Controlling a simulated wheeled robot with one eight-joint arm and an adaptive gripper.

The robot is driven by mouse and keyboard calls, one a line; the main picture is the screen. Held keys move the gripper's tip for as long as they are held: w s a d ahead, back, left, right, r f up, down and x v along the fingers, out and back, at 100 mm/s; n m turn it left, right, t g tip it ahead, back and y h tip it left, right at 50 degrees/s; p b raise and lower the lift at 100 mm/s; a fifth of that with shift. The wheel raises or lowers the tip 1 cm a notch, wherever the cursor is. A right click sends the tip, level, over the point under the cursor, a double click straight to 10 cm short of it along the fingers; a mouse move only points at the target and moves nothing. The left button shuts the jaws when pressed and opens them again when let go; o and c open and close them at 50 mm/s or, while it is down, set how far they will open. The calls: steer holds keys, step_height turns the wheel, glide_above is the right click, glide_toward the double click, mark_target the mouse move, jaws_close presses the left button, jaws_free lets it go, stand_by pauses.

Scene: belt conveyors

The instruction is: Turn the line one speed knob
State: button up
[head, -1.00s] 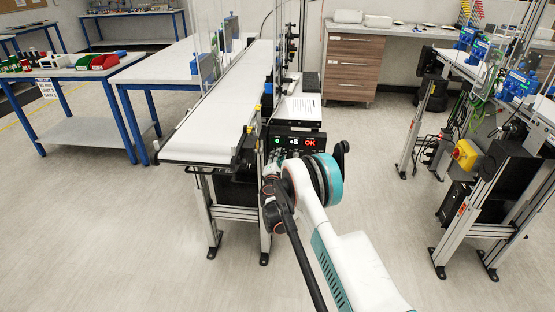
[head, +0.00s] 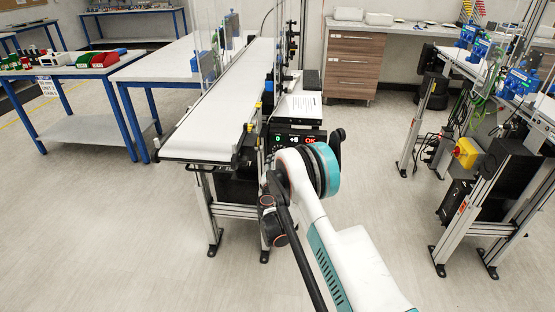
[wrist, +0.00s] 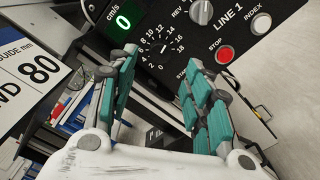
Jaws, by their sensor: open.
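The black LINE 1 control panel (wrist: 252,52) fills the upper wrist view. The speed dial (wrist: 166,47), with a ring of white numbers and ticks, sits below the green display (wrist: 124,20), which reads 0 cm/s. The knob at the dial's centre is dark and hard to make out. My gripper (wrist: 160,64) is open, with teal fingers on either side of the dial's lower part and nothing seen between them. Contact cannot be told. In the head view the panel (head: 290,138) is at the conveyor's near end, partly behind my arm; the gripper is hidden there.
A grey selector knob (wrist: 201,12) marked REV and a red STOP button (wrist: 225,55) lie to the right of the dial. The white belt conveyor (head: 222,95) runs away from me. A yellow switch box (head: 465,153) is at right.

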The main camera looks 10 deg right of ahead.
steer(key=v, duration=0.6)
steer(key=shift+d, duration=0.1)
